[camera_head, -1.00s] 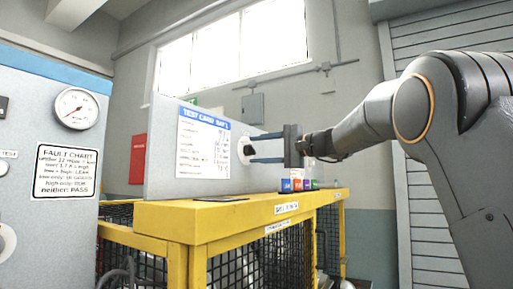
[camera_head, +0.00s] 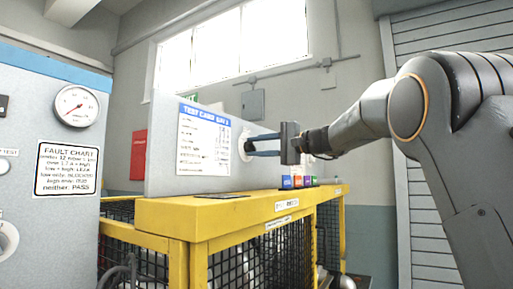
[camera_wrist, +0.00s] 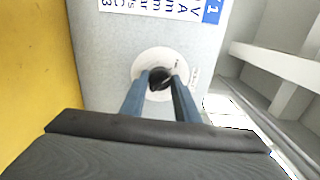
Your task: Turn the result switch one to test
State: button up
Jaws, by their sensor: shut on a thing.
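The switch is a dark knob (camera_wrist: 160,77) on a round white plate (camera_wrist: 147,60), set in a grey upright panel (camera_head: 160,150). In the head view the white plate (camera_head: 243,143) shows at the panel's right part, with the knob mostly behind the fingers. My gripper (camera_wrist: 160,84) has its two blue fingers closed on the knob, one on each side. In the head view my gripper (camera_head: 250,145) reaches in from the right. The small lettering around the plate is too small to read.
A test card (camera_head: 203,140) is on the panel left of the switch. Coloured blocks (camera_head: 298,182) stand on the yellow bench (camera_head: 230,208) below my gripper. A grey cabinet (camera_head: 30,220) with a gauge (camera_head: 76,106) and fault chart (camera_head: 68,169) stands at the left.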

jog(key=shift+m+p, duration=1.75)
jog(key=shift+m, duration=2.45)
jog(key=o, duration=1)
jog(key=shift+o, duration=0.2)
jog(key=b+v, duration=0.2)
jog(key=v, duration=0.5)
jog(key=shift+s+d+b, duration=0.2)
jog(key=shift+d+b, duration=0.1)
jog(key=shift+d, duration=0.05)
